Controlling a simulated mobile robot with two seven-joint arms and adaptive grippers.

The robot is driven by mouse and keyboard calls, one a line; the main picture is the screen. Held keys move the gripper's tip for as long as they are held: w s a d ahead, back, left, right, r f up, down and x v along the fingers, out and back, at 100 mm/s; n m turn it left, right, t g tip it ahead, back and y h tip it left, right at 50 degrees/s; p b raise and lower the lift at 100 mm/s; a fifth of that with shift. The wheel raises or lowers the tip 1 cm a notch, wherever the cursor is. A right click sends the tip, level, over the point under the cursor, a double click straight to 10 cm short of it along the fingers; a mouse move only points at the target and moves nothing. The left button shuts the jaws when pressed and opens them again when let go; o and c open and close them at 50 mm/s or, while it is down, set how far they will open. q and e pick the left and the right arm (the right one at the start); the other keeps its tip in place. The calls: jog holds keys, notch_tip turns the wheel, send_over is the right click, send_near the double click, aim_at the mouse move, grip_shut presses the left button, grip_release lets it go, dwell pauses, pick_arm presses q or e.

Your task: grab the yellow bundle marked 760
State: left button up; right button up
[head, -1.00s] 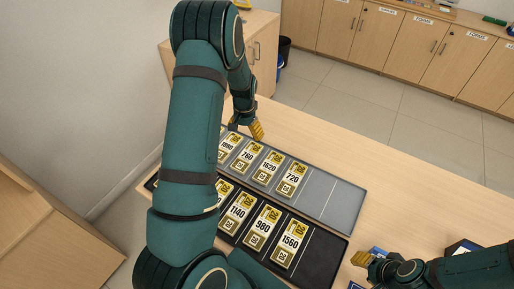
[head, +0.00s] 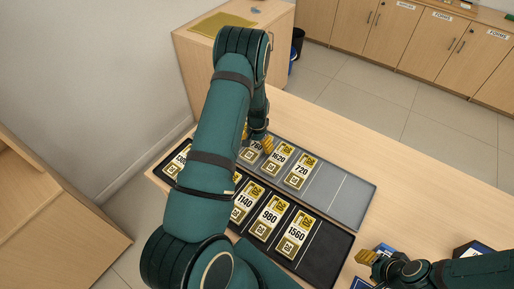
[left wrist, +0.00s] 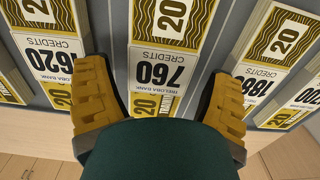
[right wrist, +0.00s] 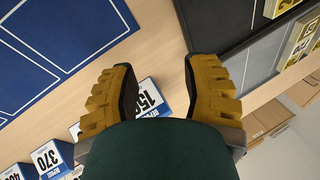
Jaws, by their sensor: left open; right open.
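The yellow bundle marked 760 (left wrist: 158,72) lies in the grey tray (head: 345,198), its label facing up. In the head view the 760 bundle (head: 253,155) is partly hidden by my left gripper (head: 265,144). In the left wrist view my left gripper (left wrist: 161,80) is open, with one finger on each side of the 760 bundle; I cannot tell whether they touch it. My right gripper (head: 368,257) is open and empty over the near right of the counter, away from the bundle.
Bundles marked 1620 (head: 276,160) and 720 (head: 300,172) lie beside it in the same tray. A black tray (head: 322,262) in front holds bundles 1140, 980 and 1560. Blue bundles, such as 370 (right wrist: 48,160), lie near my right gripper. The grey tray's right end is empty.

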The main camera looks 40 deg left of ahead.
pick_arm(q)
jog(key=shift+f, duration=0.5)
jog(key=c, duration=1)
jog(key=shift+r, duration=0.1)
